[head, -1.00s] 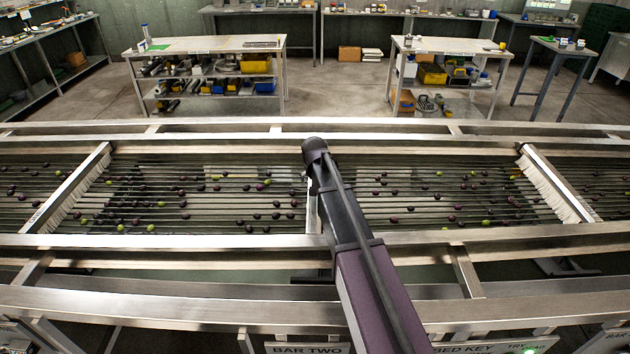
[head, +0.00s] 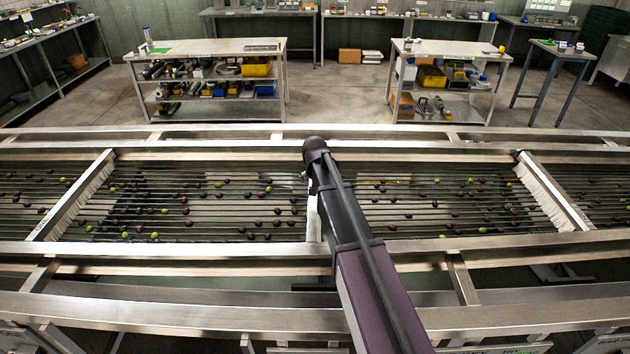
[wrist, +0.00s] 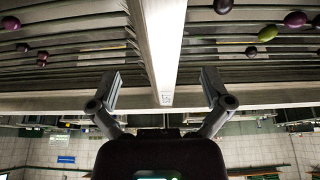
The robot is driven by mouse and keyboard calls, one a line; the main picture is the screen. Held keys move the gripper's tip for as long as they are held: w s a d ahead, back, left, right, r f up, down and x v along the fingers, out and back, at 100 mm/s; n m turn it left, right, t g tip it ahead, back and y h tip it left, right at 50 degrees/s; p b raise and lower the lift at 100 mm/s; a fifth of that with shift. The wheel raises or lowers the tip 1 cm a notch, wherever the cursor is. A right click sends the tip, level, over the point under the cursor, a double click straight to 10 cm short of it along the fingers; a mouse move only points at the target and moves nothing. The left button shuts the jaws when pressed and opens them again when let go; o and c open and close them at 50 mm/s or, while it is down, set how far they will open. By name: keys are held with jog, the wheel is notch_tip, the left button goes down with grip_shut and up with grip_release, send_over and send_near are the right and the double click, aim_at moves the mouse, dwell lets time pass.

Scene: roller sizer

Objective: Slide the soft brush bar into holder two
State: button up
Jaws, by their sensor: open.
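A pale metal bar (wrist: 163,45) runs across the middle of the roller bed, with a small mark on its near end. In the wrist view my gripper (wrist: 161,84) is open, one finger on each side of this bar's near end, with gaps between. In the head view my arm covers most of this bar, and only a pale strip (head: 313,219) shows to its left. Bars with pale bristles cross the bed at left (head: 75,195) and right (head: 552,193).
Dark and green olives lie on the rollers (head: 220,205). Steel rails run along the bed's near side (head: 180,252) and far side (head: 230,145). Two workbenches (head: 207,45) (head: 450,47) stand beyond, with open floor (head: 340,95) between them.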

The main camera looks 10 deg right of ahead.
jog(key=shift+r+p, duration=2.1)
jog(key=shift+r, duration=0.35)
jog(key=shift+s+f, duration=0.1)
